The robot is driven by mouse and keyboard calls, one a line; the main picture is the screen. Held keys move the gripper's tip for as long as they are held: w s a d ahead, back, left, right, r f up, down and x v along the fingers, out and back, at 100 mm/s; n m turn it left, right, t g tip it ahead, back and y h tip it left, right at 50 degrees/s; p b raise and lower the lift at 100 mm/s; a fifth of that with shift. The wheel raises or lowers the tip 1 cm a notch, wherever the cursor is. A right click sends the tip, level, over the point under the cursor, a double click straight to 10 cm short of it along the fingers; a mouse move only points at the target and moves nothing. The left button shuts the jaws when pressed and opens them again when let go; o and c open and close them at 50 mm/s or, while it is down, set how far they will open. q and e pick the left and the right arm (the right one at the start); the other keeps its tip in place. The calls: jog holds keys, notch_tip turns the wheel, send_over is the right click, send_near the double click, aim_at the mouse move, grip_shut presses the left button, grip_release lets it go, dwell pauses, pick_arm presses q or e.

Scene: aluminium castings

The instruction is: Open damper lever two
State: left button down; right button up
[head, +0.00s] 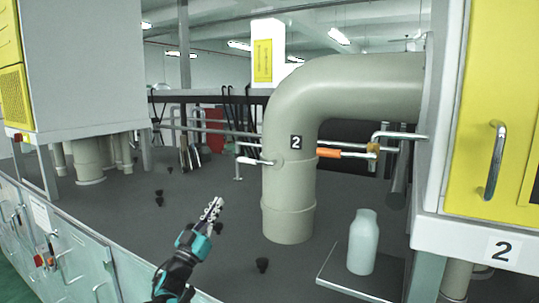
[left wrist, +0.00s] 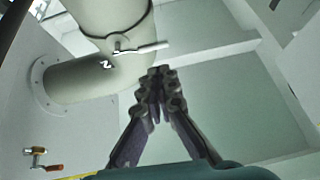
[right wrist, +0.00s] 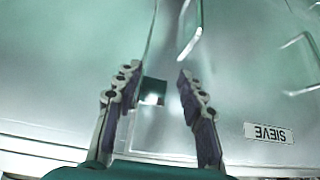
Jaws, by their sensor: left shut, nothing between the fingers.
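Damper lever two is a pale metal bar (head: 252,161) on the side of the thick beige pipe (head: 289,205) marked "2". It lies about level and points left from its round pivot. It also shows in the left wrist view (left wrist: 145,49), crossing the pipe beyond my fingertips. My left gripper (head: 214,204) is shut and empty, in front of and below the lever to its left, apart from it. My right gripper (right wrist: 153,80) is open and empty in the right wrist view, facing a pale panel. It is not in the head view.
A brass valve (head: 373,153) with an orange handle (head: 328,153) is right of the pipe. A white bottle (head: 363,243) stands on a plate below. A yellow-doored cabinet (head: 490,130) closes the right. A "SIEVE" label (right wrist: 268,133) is near the right gripper.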

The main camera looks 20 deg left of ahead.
pick_arm(q)
jog(key=shift+w+d+r+m+h, duration=0.2)
jog(key=shift+w+d+m+h, duration=0.15)
jog(key=shift+h, duration=0.35)
jog(key=shift+s, duration=0.15)
jog(key=p, duration=0.4)
send_near(255, 162)
jog(key=w+a+r, duration=0.3)
jog(key=w, duration=0.3)
